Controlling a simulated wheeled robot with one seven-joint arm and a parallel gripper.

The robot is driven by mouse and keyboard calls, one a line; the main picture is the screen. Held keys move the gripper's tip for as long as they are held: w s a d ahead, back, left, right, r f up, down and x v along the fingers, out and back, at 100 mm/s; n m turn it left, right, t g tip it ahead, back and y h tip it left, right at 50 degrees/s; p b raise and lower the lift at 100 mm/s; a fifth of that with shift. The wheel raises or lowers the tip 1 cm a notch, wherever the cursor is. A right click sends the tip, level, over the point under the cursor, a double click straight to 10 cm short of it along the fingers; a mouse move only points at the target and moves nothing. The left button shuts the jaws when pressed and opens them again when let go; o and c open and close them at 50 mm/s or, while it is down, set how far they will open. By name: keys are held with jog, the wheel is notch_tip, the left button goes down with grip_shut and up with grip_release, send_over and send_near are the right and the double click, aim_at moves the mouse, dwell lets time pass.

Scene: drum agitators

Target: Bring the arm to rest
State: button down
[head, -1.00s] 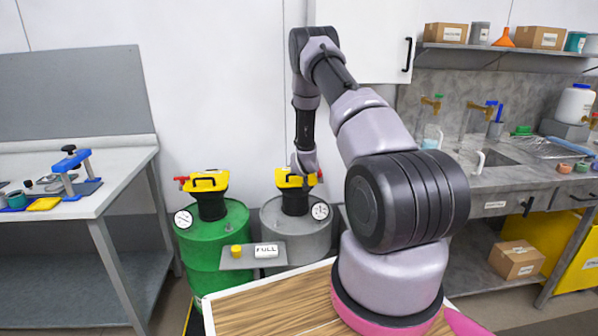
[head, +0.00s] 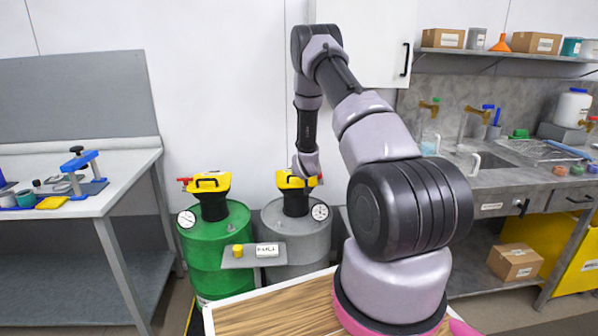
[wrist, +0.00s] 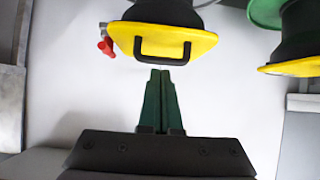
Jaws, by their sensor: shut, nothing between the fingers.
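My arm stands over the wooden-topped base in the head view and bends down toward the drums. My gripper (wrist: 160,75) shows in the wrist view with its two green fingers together and nothing between them. Its tips are close below the black handle of a yellow-topped agitator (wrist: 165,46) in that picture; I cannot tell whether they touch. In the head view my wrist hangs in front of the agitator (head: 295,198) on the grey drum (head: 295,243), and the fingers cannot be made out there.
A green drum (head: 215,255) with another yellow-topped agitator (head: 210,190) stands to the left. A small shelf with a label block (head: 267,250) and a yellow knob (head: 238,250) is between the drums. A workbench (head: 100,195) is at left, a sink counter (head: 500,195) at right.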

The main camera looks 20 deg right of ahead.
jog(key=s+a+f, duration=0.1)
jog(key=s+f, duration=0.2)
jog(key=s, duration=0.2)
jog(key=a+r+m, duration=0.1)
jog(key=a+r, duration=0.1)
jog(key=r, duration=0.8)
jog(key=a+r, duration=0.2)
jog(key=r, duration=0.7)
jog(key=s+a+r+g+y, duration=0.1)
jog(key=s+a+r, duration=0.1)
jog(key=s+r, duration=0.4)
jog(key=s+a+r+g+y, duration=0.15)
jog(key=s+r, duration=0.25)
jog(key=r, duration=0.4)
jog(key=s+a+r, duration=0.3)
jog(key=s+r, duration=0.1)
jog(key=s, duration=0.6)
jog(key=s+a+r+g+y, duration=0.1)
jog(key=s+a+r, duration=0.2)
jog(key=s, duration=0.8)
jog(key=s+a+r+y, duration=0.1)
jog(key=s+a+r, duration=0.2)
jog(key=s, duration=0.7)
notch_tip(320, 180, up, 2)
jog(key=shift+s+r, duration=0.1)
jog(key=shift+s, duration=0.05)
jog(key=c, duration=1.5)
grip_release()
jog(key=shift+g+y, duration=0.25)
jog(key=shift+c, duration=0.2)
